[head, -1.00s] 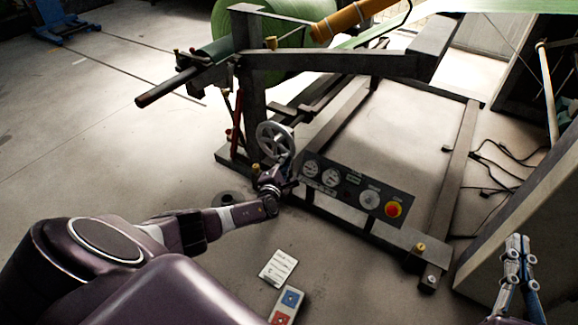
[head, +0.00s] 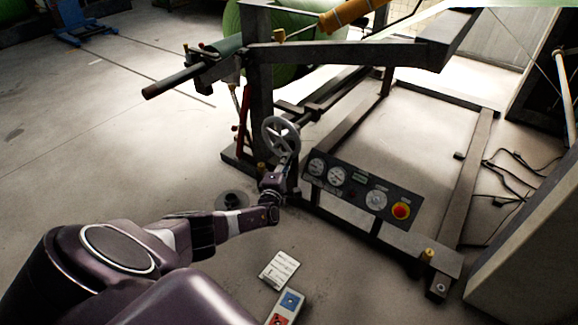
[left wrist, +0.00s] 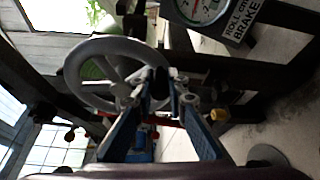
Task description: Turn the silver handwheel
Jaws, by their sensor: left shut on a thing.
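The silver handwheel (head: 281,137) is a spoked wheel on the dark machine frame, left of the gauge panel. It also fills the upper middle of the left wrist view (left wrist: 84,52). My left gripper (head: 284,163) is at the wheel's lower edge, with the arm reaching in from the lower left. My right gripper is out of view.
A green roll (head: 300,25) sits above. A white card (head: 280,270) and a red-blue button box (head: 287,306) are below. Open floor lies left.

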